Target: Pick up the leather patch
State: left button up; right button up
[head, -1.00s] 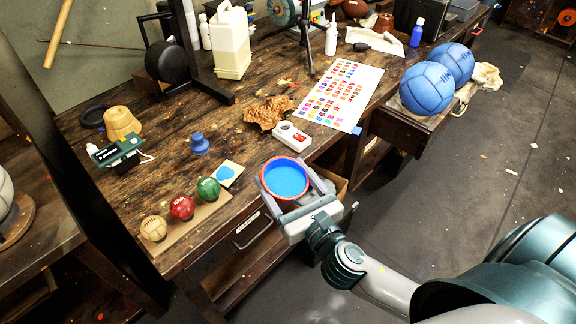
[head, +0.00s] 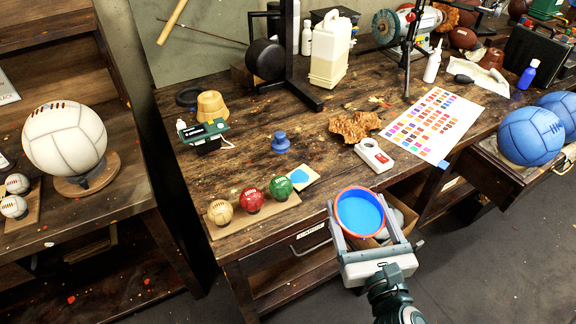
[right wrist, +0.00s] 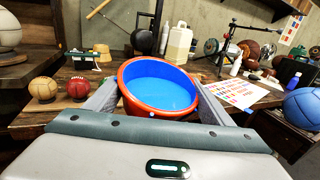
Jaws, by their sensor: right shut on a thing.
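My right gripper (head: 361,208) is shut on an orange-rimmed bowl of blue paint (head: 360,214), held upright at the bench's front edge. The bowl fills the middle of the right wrist view (right wrist: 160,92) between the two fingers. A small pale square patch with a blue spot (head: 303,177) lies on the bench, left of and behind the bowl. A crumpled brown leather piece (head: 354,127) lies farther back. I cannot tell which of these two is the leather patch. My left gripper is not in view.
Small tan (head: 220,212), red (head: 251,199) and green (head: 280,188) balls stand on a board at the front edge. A white and red device (head: 374,155) and a colour chart (head: 434,124) lie behind the bowl. Large blue balls (head: 531,136) are at right.

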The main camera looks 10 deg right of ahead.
aim_at(304, 175)
jog(key=i+j+z, duration=0.2)
jog(key=j, duration=0.9)
jog(key=i+j+z, duration=0.25)
jog(key=j, duration=0.9)
jog(key=j+z, duration=0.2)
jog(key=j, duration=0.95)
